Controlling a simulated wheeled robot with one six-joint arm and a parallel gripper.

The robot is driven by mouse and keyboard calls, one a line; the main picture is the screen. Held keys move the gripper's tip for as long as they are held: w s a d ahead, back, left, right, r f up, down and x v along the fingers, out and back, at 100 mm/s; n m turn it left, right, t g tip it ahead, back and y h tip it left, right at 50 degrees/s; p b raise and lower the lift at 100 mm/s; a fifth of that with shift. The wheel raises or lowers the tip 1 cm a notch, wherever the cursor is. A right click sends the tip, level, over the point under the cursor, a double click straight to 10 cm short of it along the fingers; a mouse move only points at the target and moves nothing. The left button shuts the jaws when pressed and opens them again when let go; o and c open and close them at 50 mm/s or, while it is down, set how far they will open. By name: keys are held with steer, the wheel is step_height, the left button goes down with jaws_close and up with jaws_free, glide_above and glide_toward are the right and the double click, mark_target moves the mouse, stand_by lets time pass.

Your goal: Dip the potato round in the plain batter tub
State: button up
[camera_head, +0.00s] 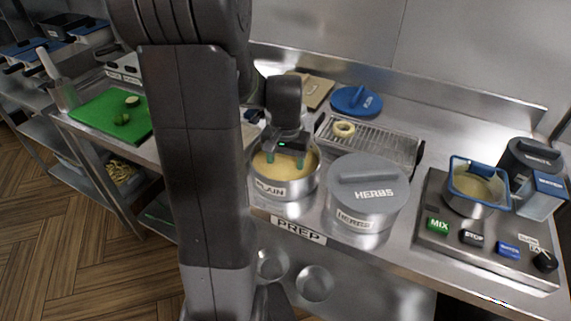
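The plain batter tub (285,188) is a round steel tub labelled PLAIN, uncovered and filled with pale yellow batter (283,171). My gripper (286,160) points down into the tub, with its two teal fingertips apart at or just above the batter. I cannot make out a potato round between the fingers; any piece there is hidden by the gripper or the batter. The blue PLAIN lid (356,101) lies on the counter behind.
A lidded HERBS tub (366,196) stands close on the right. Behind it, a wire rack (380,142) holds a pale ring (343,129). A mixer station (480,240) is at far right. A green board (98,112) with green pieces is at left, partly beyond my arm.

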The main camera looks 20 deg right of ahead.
mark_target(286, 169)
step_height(286, 169, up, 10)
steer(key=p, duration=0.8)
steer(key=shift+r, duration=0.2)
stand_by(0.7)
step_height(286, 169, up, 3)
steer(key=p, duration=0.2)
steer(key=shift+p, duration=0.3)
